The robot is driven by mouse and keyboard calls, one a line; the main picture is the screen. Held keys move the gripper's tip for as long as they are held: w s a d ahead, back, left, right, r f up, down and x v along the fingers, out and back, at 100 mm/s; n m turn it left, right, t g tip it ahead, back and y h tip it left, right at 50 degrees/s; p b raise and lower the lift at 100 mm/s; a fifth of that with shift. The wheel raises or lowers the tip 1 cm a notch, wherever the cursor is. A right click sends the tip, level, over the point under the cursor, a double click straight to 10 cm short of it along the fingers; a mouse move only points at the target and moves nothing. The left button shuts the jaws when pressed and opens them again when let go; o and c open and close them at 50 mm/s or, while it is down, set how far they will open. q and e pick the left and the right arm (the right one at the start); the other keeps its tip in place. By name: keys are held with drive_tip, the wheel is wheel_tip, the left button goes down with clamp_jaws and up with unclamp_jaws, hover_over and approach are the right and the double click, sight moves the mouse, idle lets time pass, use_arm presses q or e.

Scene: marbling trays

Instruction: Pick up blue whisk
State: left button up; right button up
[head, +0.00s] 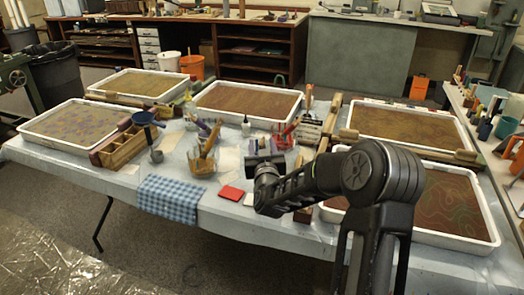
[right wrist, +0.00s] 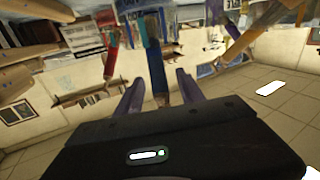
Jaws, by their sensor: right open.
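My right gripper (head: 265,158) reaches over the table, just in front of a clear jar (head: 283,140) of red- and blue-handled tools. In the right wrist view its jaws (right wrist: 158,78) are open. A blue-handled tool with a brown end, likely the blue whisk (right wrist: 153,50), shows between the two fingers; I cannot tell whether they touch it. A red-handled tool (right wrist: 111,55) shows beside it on the left. In the head view the whisk cannot be clearly told apart from the other tools. My left gripper is not in view.
A glass (head: 202,165) of wooden-handled tools stands left of the gripper. A red pad (head: 231,193) and a blue checked cloth (head: 168,200) lie at the front edge. White-rimmed trays (head: 248,122) surround the tools. A wooden box (head: 120,152) and blue ladle (head: 143,118) are at left.

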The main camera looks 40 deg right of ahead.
drive_tip(key=shift+c, duration=0.6)
clamp_jaws()
idle(0.3)
